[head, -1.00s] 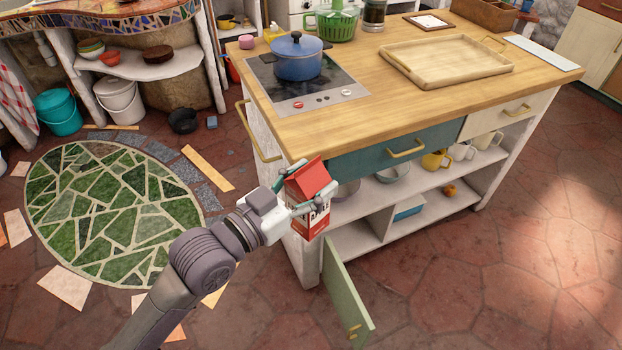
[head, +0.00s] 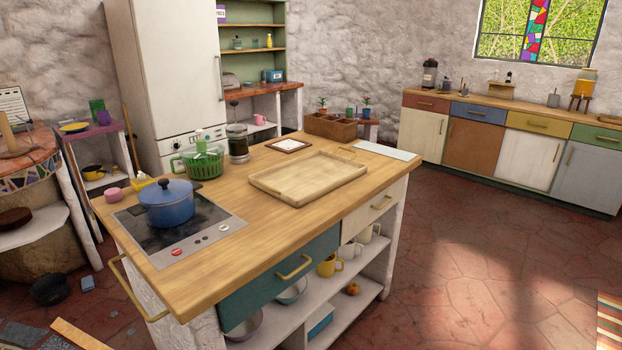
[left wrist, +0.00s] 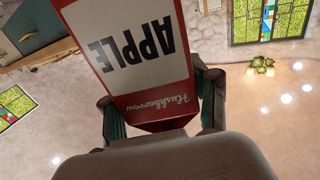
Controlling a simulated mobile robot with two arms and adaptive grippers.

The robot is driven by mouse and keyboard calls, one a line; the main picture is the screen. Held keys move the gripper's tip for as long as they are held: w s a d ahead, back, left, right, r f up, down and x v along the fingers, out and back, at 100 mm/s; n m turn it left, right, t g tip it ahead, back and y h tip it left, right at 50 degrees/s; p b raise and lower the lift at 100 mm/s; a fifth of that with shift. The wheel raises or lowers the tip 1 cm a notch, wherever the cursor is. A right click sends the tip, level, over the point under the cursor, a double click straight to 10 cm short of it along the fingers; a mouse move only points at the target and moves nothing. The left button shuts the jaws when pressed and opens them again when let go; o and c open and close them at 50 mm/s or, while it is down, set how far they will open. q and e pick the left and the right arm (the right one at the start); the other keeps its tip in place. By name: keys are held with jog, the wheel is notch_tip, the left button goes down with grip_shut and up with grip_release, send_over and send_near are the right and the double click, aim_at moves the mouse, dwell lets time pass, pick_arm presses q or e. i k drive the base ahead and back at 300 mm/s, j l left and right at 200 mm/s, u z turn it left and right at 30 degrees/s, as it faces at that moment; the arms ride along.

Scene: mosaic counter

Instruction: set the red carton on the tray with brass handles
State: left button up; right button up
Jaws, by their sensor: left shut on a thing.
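The red carton (left wrist: 132,65), with a white label reading "APPLE", fills the middle of the left wrist view. My left gripper (left wrist: 160,108) is shut on it, one finger on each side. Neither the carton nor my left gripper shows in the head view. The wooden tray with brass handles (head: 283,190) lies flat on the island's wooden top, right of the hob, and looks empty. My right gripper is in no view.
A blue pot (head: 168,206) stands on the hob (head: 225,232) at the island's left. A green basket (head: 203,165), a glass jar (head: 238,148), a framed card (head: 289,144), a wooden box (head: 330,127) and a white board (head: 388,150) lie around the tray. The island's front top is clear.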

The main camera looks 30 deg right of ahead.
aim_at(310, 176)
jog(key=l+z, duration=0.15)
jog(key=l, duration=0.75)
jog(key=i+l+z, duration=0.1)
jog(key=l, duration=0.75)
